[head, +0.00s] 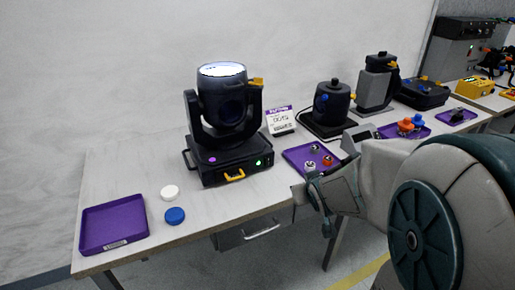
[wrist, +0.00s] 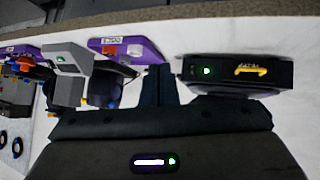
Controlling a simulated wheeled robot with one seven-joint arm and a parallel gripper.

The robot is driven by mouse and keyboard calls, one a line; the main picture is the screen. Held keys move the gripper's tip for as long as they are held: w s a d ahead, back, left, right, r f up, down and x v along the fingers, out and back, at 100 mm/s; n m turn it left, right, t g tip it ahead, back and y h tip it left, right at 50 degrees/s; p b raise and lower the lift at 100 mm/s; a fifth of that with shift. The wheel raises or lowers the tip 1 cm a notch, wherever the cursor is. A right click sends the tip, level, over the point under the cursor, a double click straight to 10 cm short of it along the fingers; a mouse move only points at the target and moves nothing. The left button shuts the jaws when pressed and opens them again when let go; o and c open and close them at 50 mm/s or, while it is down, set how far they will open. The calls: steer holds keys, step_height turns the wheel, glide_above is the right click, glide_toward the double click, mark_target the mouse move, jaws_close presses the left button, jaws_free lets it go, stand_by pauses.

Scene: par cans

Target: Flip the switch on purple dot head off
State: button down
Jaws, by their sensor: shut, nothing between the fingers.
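The purple dot head (head: 228,105) is a black moving-head light with a glowing white lens, standing on the table left of centre. Its base has a purple dot (head: 212,160), a lit green light (head: 258,163) and a yellow lever-like part (head: 235,176), which may be the switch. In the wrist view the base front (wrist: 281,73) is at the upper right, with the green light (wrist: 207,71) and yellow part (wrist: 250,70). My gripper (head: 316,190) is right of the base, near the table's front edge, apart from it. Its fingers (wrist: 158,72) are shut and empty.
A purple tray (head: 293,155) with small parts lies beside my gripper. A label card (head: 280,121) stands behind it. Farther right are other black lights (head: 331,104). At left are an empty purple tray (head: 113,222), a white disc (head: 170,192) and a blue disc (head: 174,215).

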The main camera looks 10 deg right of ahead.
mark_target(272, 178)
steer(key=w+a+f+n+t+y+b, duration=0.1)
steer(key=w+f+n+t+y+b, duration=0.1)
steer(key=w+f+t+y+b, duration=0.3)
steer(key=shift+w+a+f+t+y+b, duration=0.4)
steer(key=shift+f+t+y+b, duration=0.15)
steer(key=shift+f, duration=0.4)
steer(key=b+x, duration=0.1)
steer(key=x, duration=1.3)
steer(key=shift+a, duration=0.1)
steer(key=shift+f, duration=0.15)
